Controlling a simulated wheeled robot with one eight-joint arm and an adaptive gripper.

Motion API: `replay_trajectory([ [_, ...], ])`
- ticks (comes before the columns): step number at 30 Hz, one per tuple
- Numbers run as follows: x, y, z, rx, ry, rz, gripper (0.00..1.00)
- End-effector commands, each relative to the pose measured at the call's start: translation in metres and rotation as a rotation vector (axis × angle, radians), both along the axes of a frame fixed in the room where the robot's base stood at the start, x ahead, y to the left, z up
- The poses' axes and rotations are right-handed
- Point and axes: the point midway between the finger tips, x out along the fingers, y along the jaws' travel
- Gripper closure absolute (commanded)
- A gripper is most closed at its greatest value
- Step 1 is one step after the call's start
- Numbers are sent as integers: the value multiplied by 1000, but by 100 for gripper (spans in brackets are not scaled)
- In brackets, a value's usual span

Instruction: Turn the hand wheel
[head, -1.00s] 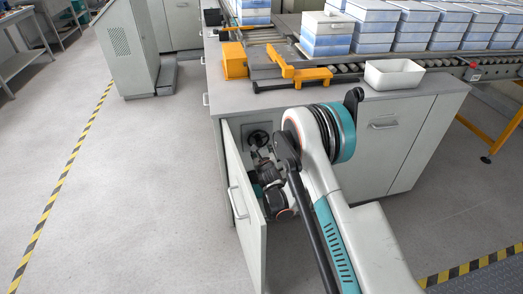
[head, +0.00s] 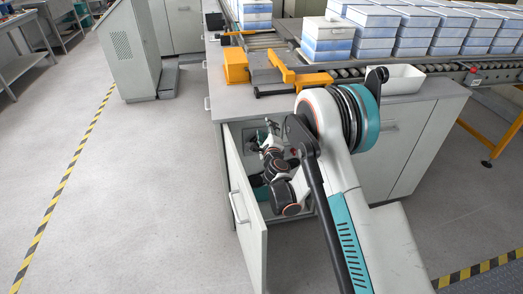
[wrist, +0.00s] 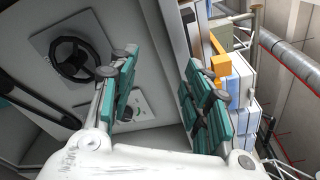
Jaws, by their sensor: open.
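The hand wheel (wrist: 75,59) is a black ring with spokes on a square grey plate inside the cabinet. It shows at the upper left of the wrist view. My gripper (wrist: 163,95) is open with its teal-padded fingers wide apart and nothing between them. The wheel is outside the jaws, to the left of the left finger in the picture. In the head view my arm reaches into the open cabinet (head: 231,135) and hides most of the wheel, so I cannot judge the gap there.
The cabinet door (head: 244,200) stands open left of my arm. A second plate with small round fittings (wrist: 140,106) shows behind the left finger. A white bin (head: 394,79) and an orange fixture (head: 290,77) are on the counter. The floor at left is clear.

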Motion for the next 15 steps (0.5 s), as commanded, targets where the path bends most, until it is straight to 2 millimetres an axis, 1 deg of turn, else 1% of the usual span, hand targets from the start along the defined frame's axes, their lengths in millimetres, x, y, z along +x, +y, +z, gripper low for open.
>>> replay_trajectory([
  [1,-1,3,16,-94,-43,28,55],
  [3,-3,9,33,-231,-100,70,55],
  [6,-8,20,51,-430,-167,133,55],
  [7,-9,23,54,-489,-185,153,55],
  [9,-13,29,58,-622,-220,194,55],
  [11,-16,35,57,-729,-242,228,55],
  [14,-20,42,48,-904,-273,281,55],
  [15,-21,45,41,-974,-283,300,55],
])
